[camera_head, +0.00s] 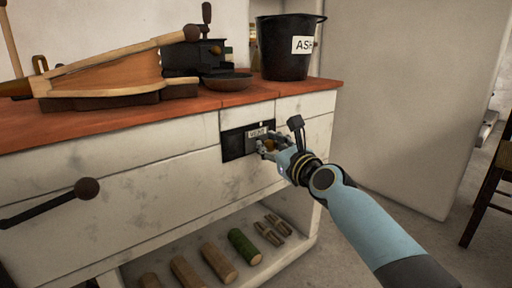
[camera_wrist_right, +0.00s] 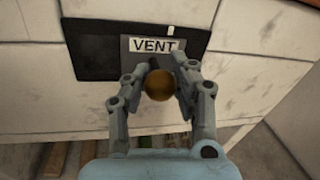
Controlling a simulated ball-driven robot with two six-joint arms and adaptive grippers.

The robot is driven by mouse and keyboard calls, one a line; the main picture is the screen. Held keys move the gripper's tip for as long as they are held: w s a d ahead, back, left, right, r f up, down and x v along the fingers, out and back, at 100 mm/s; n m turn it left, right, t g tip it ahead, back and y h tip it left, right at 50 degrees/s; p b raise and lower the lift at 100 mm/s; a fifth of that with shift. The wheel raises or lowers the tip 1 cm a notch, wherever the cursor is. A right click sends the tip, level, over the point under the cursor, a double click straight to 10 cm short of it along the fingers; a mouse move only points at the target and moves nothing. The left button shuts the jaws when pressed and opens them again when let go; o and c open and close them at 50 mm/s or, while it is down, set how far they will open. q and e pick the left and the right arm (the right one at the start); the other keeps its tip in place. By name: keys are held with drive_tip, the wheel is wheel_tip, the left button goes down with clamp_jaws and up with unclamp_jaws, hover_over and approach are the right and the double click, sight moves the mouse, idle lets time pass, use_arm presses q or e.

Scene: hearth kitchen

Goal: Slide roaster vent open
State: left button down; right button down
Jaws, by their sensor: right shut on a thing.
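The roaster vent (camera_head: 234,143) is a dark recessed panel in the white front of the counter. It shows larger in the right wrist view (camera_wrist_right: 92,58), with a grey slide plate carrying a "VENT" label (camera_wrist_right: 156,45) over its right part. A brass-coloured round knob (camera_wrist_right: 159,85) stands out below the label. My right gripper (camera_head: 266,147) is at the knob, with its fingers on both sides of it, shut on it. The dark opening shows to the left of the plate. My left gripper is not in view.
A black "ASH" bucket (camera_head: 285,50), a shallow bowl (camera_head: 227,82), a dark grinder-like device (camera_head: 195,60) and bellows (camera_head: 110,78) stand on the red-brown countertop (camera_head: 120,122). Several logs (camera_head: 217,262) lie on the low shelf. A dark bar with a ball end (camera_head: 50,204) juts out at left.

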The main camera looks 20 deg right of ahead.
drive_tip(key=shift+w+d, duration=0.2)
drive_tip(key=shift+d, duration=0.45)
drive_tip(key=c, duration=1)
unclamp_jaws()
drive_tip(key=shift+d, duration=0.25)
drive_tip(key=shift+s, duration=0.1)
drive_tip(key=s, duration=0.4)
drive_tip(key=s+d, duration=0.1)
drive_tip(key=s, duration=0.6)
drive_tip(key=shift+s+d, duration=0.35)
drive_tip(key=shift+s, duration=0.05)
